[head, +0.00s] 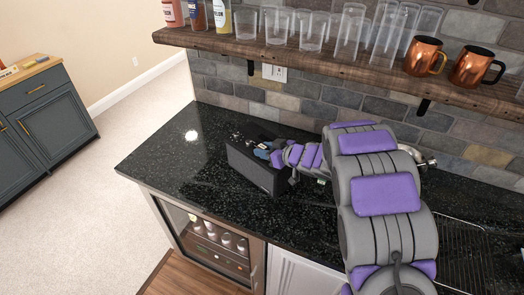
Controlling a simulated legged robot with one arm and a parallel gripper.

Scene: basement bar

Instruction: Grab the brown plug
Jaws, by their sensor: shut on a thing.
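My arm reaches in from the lower right over the black counter. My gripper (264,151) is small in the head view, at the open top of a dark box (252,171) that stands on the counter. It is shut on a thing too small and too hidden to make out. I cannot pick out the brown plug by its colour or shape. Small dark and light bits show at the back left of the box, but I cannot tell what they are. My arm and the box's front wall hide part of the box's inside.
A wooden shelf (335,66) with glasses, bottles and copper mugs (424,56) hangs above the counter (170,165). A wall outlet (274,73) is below the shelf. A faucet (424,161) and drying rack (462,250) are at right. The counter's left part is clear.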

